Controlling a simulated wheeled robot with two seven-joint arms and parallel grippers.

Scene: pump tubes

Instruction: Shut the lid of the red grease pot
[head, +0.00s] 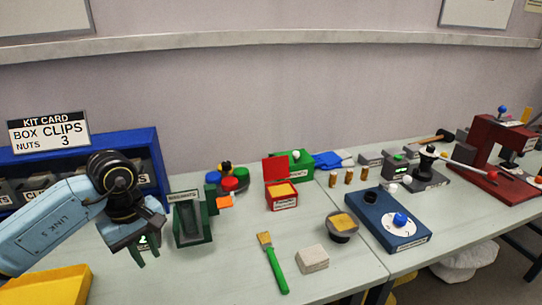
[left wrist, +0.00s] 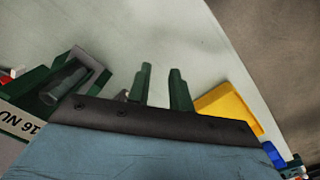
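The red grease pot (head: 283,202) is a small red box with a label on its front, standing near the middle of the bench in the head view. Its red lid (head: 275,169) stands up at the back, and yellow grease shows inside. My left gripper (head: 147,256) is well to the left of the pot, beyond the green bin, pointing down over the bench. In the left wrist view its two green fingers (left wrist: 160,84) are apart with nothing between them. The pot is not clearly seen in the left wrist view. My right gripper is not in view.
A green bin (head: 193,233) stands between my left gripper and the pot. A green box (head: 293,164) is behind the pot. A green-handled brush (head: 273,264), a pale block (head: 312,259) and a round dish (head: 342,227) lie in front. A yellow tray (head: 50,287) is at front left.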

